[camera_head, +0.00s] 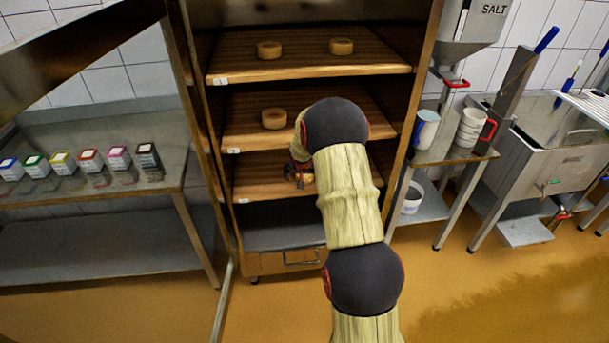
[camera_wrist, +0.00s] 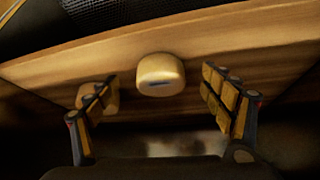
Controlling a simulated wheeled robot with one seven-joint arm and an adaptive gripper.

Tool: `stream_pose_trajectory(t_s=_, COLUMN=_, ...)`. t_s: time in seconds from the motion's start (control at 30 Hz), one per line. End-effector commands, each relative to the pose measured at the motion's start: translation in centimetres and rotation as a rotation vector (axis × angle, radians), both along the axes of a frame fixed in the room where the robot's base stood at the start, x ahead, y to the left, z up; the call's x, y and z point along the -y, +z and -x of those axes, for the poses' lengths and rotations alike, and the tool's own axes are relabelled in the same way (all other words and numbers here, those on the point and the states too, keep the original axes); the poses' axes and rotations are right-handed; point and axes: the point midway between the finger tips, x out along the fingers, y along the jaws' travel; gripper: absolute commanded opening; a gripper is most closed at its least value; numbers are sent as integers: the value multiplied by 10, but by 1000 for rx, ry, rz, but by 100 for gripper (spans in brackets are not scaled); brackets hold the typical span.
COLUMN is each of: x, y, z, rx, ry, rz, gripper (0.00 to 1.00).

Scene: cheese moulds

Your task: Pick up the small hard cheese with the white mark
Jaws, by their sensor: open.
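A small pale round cheese (camera_wrist: 161,68) sits on a wooden shelf board in the wrist view, with a short greyish mark on its near side. It stands ahead of my gripper (camera_wrist: 160,76), between the two spread fingers in the picture. No finger visibly touches it. A second pale cheese (camera_wrist: 110,101) is partly hidden behind the left finger. In the head view my gripper (camera_head: 299,173) is at the lowest wooden shelf (camera_head: 252,182), and my arm hides much of that shelf.
The middle shelf (camera_head: 245,131) above holds a round cheese (camera_head: 275,118). The top shelf (camera_head: 285,68) holds two cheeses (camera_head: 269,49) (camera_head: 341,46). Cabinet posts stand at both sides. A side table (camera_head: 60,200) with coloured boxes is at left.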

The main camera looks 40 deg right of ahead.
Motion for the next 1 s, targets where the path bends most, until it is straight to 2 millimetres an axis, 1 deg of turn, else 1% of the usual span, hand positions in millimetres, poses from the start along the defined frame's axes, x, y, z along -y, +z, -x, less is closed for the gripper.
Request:
stream_pose_trajectory(t_s=0.27, x=21, y=0, z=-22, rx=1, ry=-1, rz=0, gripper=81)
stream_pose_trajectory(t_s=0.3, x=22, y=-9, z=-24, rx=-2, ry=1, rz=-1, gripper=81)
stream_pose_trajectory(t_s=0.4, x=27, y=-20, z=-28, rx=-2, ry=1, rz=-1, gripper=81)
stream_pose_trajectory(t_s=0.53, x=30, y=-25, z=-32, rx=1, ry=0, rz=1, gripper=81)
stream_pose_trajectory(t_s=0.77, x=30, y=-25, z=-32, rx=1, ry=0, rz=1, gripper=81)
stream_pose_trajectory(t_s=1.0, x=30, y=-25, z=-32, rx=0, ry=0, rz=0, gripper=69)
